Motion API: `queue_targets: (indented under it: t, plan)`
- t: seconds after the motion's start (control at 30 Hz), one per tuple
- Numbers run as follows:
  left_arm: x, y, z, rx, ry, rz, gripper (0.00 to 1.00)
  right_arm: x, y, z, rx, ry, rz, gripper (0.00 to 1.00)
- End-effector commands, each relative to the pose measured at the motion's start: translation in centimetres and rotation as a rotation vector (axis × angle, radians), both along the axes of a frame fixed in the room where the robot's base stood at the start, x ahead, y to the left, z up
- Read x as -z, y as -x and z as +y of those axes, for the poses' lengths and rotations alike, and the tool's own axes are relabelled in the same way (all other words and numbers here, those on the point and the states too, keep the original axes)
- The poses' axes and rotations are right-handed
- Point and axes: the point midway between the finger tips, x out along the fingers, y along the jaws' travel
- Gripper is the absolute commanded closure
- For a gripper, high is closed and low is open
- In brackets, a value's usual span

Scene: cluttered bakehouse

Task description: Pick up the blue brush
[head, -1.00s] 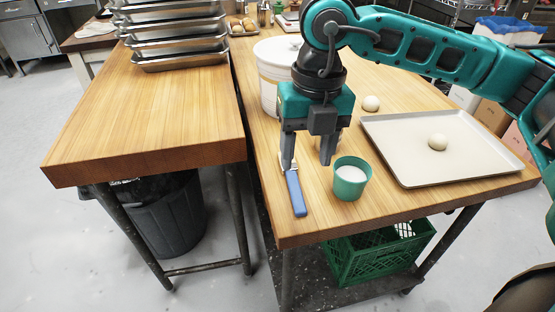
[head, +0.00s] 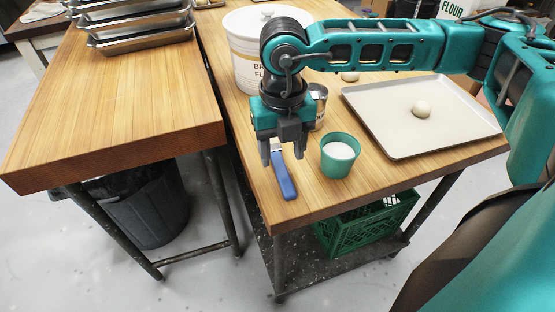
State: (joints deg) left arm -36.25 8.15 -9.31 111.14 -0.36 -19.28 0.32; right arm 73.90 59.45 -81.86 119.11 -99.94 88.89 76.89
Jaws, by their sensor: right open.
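The blue brush (head: 284,180) lies on the right wooden table near its front left edge. Its blue handle points toward the front, and its pale far end is partly hidden behind my right gripper. My right gripper (head: 283,156) is open and points down, with its two fingers apart over the brush's far end. Nothing shows between the fingers except the brush below them; I cannot tell whether they touch it. My left gripper is not in view.
A teal cup of white contents (head: 340,156) stands close right of the brush. A metal can (head: 319,108) and a white flour bucket (head: 238,45) stand behind. A tray (head: 395,135) with a dough ball (head: 421,109) lies right. A gap separates the left table (head: 130,110).

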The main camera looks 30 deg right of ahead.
Motion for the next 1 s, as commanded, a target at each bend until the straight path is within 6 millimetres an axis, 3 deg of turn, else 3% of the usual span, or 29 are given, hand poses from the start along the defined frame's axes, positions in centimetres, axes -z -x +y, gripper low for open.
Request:
queue_targets:
  t: [0.2,0.5,1.0]
  plan:
    - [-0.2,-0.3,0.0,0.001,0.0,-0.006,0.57,3.1,0.0,0.1,0.0,0.0,0.002,0.45]
    - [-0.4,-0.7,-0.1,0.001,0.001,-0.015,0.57,3.6,0.0,0.1,0.0,0.001,0.001,0.45]
    - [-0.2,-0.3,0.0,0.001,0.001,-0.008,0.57,3.6,0.0,0.1,0.0,0.0,0.001,0.93]
